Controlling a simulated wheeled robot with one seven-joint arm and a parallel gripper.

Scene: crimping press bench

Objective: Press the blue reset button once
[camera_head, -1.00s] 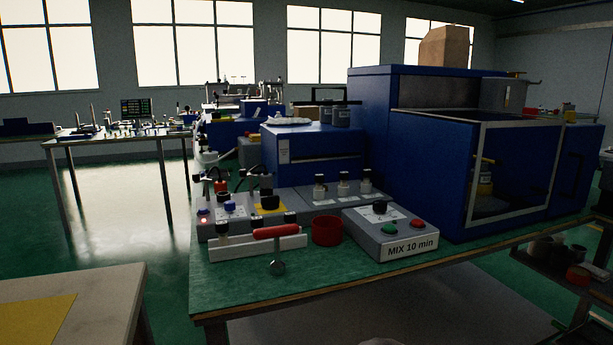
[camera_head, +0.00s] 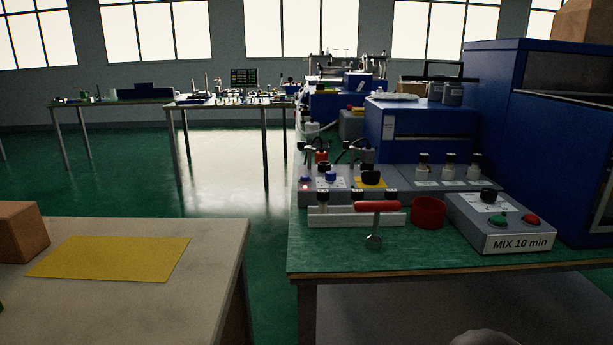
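A grey control box (camera_head: 398,179) stands on the green-topped bench at the right. Near its left end is a small blue button-like part (camera_head: 331,176). A second small bluish part (camera_head: 305,180) sits at the box's left edge, just above a lit red lamp (camera_head: 305,188). Both are too small to read any label, so I cannot tell which is the reset button. My gripper is not in view. A pale rounded shape at the bottom edge is too cropped to identify.
In front of the control box are a white rack (camera_head: 335,217), a red-handled tool (camera_head: 377,207), a red cup (camera_head: 428,212) and a "MIX 10 min" box (camera_head: 497,222). A pale table (camera_head: 130,300) with a yellow sheet (camera_head: 110,257) is at left. Green floor (camera_head: 270,240) shows between.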

